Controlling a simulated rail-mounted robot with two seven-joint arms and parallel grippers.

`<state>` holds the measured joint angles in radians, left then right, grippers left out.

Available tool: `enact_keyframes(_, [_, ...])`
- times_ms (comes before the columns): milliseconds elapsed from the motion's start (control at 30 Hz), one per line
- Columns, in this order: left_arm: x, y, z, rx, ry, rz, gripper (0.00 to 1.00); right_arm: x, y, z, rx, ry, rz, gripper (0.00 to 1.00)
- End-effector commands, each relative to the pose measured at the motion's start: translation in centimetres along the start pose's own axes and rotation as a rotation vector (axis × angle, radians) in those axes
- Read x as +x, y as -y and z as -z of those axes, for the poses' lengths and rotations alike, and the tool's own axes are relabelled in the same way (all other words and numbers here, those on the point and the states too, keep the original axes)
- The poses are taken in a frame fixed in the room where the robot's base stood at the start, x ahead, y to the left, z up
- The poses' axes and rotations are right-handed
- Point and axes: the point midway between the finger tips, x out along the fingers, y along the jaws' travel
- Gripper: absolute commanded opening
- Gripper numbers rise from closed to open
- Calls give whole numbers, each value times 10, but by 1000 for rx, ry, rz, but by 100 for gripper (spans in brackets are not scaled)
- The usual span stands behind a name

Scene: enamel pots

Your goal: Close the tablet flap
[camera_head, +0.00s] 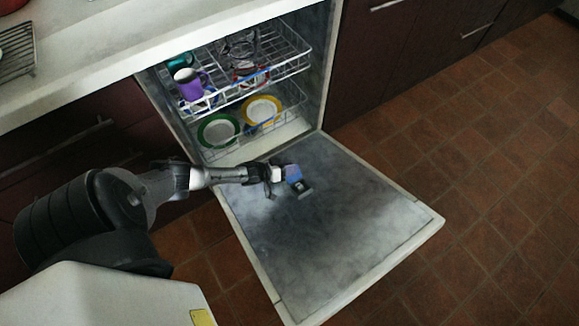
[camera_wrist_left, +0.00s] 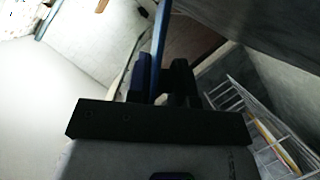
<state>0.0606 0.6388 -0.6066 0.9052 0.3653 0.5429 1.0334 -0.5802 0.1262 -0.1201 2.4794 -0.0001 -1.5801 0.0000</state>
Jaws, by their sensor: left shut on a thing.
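The tablet flap (camera_head: 293,172) is a small blue panel on the inner face of the lowered dishwasher door (camera_head: 340,235). It stands raised from the door beside a small dark tablet compartment (camera_head: 304,190). My left gripper (camera_head: 277,174) reaches in from the left and is shut on the flap. In the left wrist view, the flap shows as a thin blue strip (camera_wrist_left: 161,35) between the two dark fingers (camera_wrist_left: 160,80). The fingers hide part of it. My right gripper is not in view.
The upper rack (camera_head: 285,65) holds a purple mug (camera_head: 188,84) and other dishes. The lower rack (camera_head: 275,120) holds a green-rimmed plate (camera_head: 218,131) and a yellow-rimmed plate (camera_head: 262,110). A counter (camera_head: 110,40) runs above left. The rest of the door's face is clear.

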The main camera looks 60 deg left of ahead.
Motion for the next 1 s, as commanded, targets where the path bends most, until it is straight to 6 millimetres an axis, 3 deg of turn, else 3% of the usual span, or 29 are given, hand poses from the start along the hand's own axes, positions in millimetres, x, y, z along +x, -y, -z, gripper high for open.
enact_keyframes(100, [-4,-7,3,78,5,40,0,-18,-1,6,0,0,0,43])
enact_keyframes(400, [-3,-20,2,282,5,124,0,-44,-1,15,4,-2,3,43])
enact_keyframes(1000, [-1,-29,-2,484,4,205,0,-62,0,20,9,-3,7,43])
